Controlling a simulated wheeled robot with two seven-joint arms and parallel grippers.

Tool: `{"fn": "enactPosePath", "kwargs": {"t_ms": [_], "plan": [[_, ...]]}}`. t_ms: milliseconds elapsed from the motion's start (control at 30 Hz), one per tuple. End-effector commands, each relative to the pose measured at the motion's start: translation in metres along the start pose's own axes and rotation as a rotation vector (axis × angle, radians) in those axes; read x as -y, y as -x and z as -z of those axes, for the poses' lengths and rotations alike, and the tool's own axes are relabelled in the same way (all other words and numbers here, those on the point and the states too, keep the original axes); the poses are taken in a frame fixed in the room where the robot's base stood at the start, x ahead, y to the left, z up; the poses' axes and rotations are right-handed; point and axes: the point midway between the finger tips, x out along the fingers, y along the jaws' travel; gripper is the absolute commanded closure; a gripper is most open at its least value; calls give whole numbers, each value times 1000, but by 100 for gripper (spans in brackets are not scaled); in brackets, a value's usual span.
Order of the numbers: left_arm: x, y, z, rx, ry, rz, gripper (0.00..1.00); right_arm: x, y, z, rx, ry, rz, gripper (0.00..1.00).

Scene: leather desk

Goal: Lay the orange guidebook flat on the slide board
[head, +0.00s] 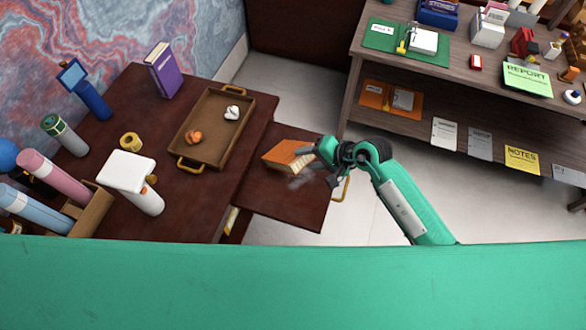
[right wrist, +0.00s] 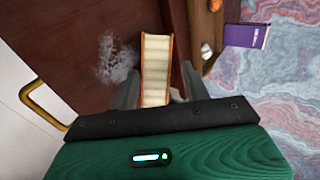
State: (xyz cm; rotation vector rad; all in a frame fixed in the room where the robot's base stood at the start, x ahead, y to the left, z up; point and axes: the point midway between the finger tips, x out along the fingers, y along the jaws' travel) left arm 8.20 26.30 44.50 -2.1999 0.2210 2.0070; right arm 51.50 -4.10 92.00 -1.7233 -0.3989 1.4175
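The orange guidebook (head: 284,153) is over the slide board (head: 285,207), the board pulled out at the desk's right side. Its orange cover and pale page edges show in the head view. In the right wrist view the guidebook (right wrist: 156,70) shows its page block end-on between orange cover edges. My right gripper (head: 318,166) is at the book's right side. In the wrist view its fingers (right wrist: 158,85) stand either side of the book, with a gap at the right finger. I cannot tell whether the book rests fully on the board. My left gripper is out of view.
A brown tray (head: 236,146) with crumpled pieces lies on the desk left of the board. A purple book (head: 163,71) stands behind it. A brass handle (head: 341,189) is on the board's right edge. A pale translucent smudge (head: 298,183) shows near the guidebook. The board's near part is clear.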

Motion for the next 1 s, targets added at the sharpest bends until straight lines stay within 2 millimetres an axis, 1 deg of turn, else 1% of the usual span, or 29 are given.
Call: {"fn": "enactPosePath", "kwargs": {"t_ms": [33,400,567,867,967,1000], "plan": [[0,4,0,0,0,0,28,2,8,0,-1,3,-1,53],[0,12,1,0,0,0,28,0,51,0,-2,2,-1,53],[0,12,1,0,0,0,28,0,59,0,0,0,0,53],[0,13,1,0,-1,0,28,1,60,0,0,0,1,53],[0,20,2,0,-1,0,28,9,71,0,-2,3,1,53],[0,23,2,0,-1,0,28,14,78,1,-2,3,0,53]]}}
